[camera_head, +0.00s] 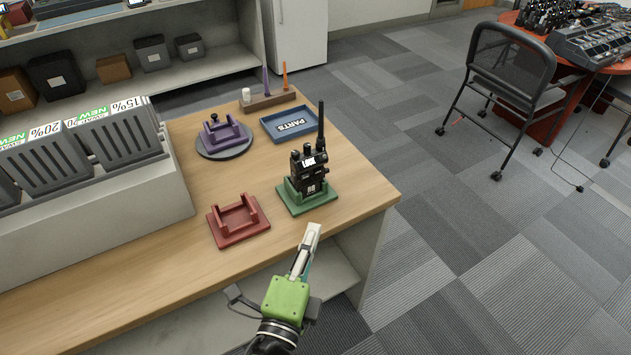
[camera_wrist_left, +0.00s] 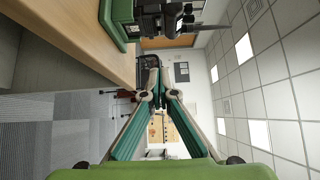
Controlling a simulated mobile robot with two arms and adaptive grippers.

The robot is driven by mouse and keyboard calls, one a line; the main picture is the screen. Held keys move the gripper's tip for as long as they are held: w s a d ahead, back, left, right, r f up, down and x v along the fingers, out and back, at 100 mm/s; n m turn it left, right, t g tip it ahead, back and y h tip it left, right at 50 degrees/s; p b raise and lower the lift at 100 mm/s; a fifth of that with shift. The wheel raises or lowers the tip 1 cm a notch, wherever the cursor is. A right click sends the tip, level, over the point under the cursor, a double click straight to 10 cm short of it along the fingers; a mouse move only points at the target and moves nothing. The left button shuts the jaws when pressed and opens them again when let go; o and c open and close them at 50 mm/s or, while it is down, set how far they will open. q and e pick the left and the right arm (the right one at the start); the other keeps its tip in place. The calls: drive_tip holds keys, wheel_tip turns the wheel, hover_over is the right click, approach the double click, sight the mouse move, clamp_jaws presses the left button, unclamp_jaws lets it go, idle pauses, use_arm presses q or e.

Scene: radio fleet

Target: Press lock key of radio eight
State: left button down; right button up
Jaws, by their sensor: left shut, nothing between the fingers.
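A black radio (camera_head: 308,170) with a tall antenna stands upright in a green cradle (camera_head: 308,198) near the right front corner of the wooden table. A white label on its face reads "LOCK" or similar; its number is too small to read. My left gripper (camera_head: 314,232) is shut and empty, in front of the cradle and apart from the radio. In the left wrist view, the shut fingertips (camera_wrist_left: 157,72) show below part of the radio (camera_wrist_left: 165,18) and the cradle's green edge (camera_wrist_left: 117,22). My right gripper is not in view.
A red empty cradle (camera_head: 238,220) sits to the left on the table (camera_head: 185,240). Behind are a purple cradle (camera_head: 226,134) on a round base, a blue parts tray (camera_head: 290,124) and a tool rack (camera_head: 266,102). Grey bins (camera_head: 115,140) stand left.

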use_arm(q)
drive_tip(key=p, duration=0.3)
approach(320, 171)
drive_tip(key=w+d, duration=0.1)
drive_tip(key=d, duration=0.2)
drive_tip(key=shift+w+a+p, duration=0.2)
drive_tip(key=shift+w, duration=0.6)
drive_tip(key=shift+w+a+p, duration=0.2)
drive_tip(key=shift+w+a, duration=0.05)
drive_tip(key=shift+w, duration=0.5)
drive_tip(key=shift+w+a+p, duration=0.2)
drive_tip(key=shift+w, duration=0.6)
